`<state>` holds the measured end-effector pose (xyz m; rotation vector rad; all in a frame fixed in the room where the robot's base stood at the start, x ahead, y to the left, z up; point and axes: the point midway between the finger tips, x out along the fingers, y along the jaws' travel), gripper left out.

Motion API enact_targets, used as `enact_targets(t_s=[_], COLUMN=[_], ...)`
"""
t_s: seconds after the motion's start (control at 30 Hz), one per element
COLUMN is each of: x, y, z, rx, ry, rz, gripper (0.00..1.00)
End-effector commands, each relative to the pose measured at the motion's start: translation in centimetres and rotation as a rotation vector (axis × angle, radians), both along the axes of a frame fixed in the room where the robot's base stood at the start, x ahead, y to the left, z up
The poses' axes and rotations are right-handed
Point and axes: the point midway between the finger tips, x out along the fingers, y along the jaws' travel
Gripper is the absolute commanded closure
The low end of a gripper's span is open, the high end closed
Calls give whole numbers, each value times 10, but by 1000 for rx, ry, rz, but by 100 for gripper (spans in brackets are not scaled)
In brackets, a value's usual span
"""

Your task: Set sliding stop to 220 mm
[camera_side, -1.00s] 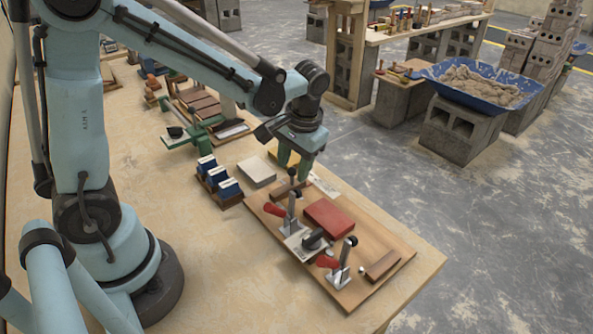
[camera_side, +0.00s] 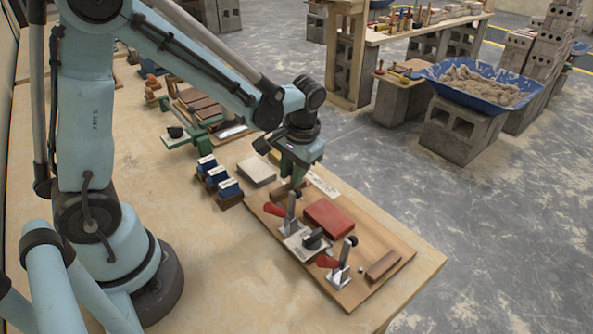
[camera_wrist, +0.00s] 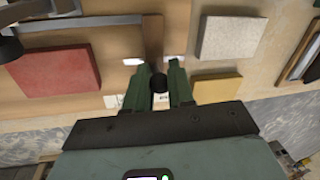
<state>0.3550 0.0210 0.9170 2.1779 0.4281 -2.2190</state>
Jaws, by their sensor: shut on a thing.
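The sliding stop (camera_wrist: 153,38) is a narrow brown wooden bar in the wrist view, with a dark round knob (camera_wrist: 158,83) at its near end. My gripper (camera_wrist: 159,75) has its green fingers on either side of this knob and is shut on it. In the side view my gripper (camera_side: 292,176) is low at the far end of the brown fixture board (camera_side: 345,290), and the stop (camera_side: 281,192) shows partly below it. White label pieces (camera_wrist: 134,101) lie beside the fingers. No scale figures are readable, so I cannot tell the stop's setting.
A red slab (camera_side: 329,214) lies on the board, near toggle clamps with red handles (camera_side: 273,210) (camera_side: 327,262). A brown end block (camera_side: 382,265) is at the board's near end. A pale slab (camera_side: 256,172) and blue blocks (camera_side: 219,178) stand left of it.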

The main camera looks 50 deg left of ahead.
Motion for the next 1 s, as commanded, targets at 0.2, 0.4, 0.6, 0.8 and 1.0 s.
enact_targets(t_s=[0.2,0.4,0.6,0.8,1.0], x=[0,0,0,0,0], y=[-1,-17,-16,-16,-16], z=[0,0,0,0,0], rx=[0,1,1,1,1], ry=[-1,0,-1,0,0], rz=[-1,-3,-1,0,0], gripper=[100,100,100,53,53])
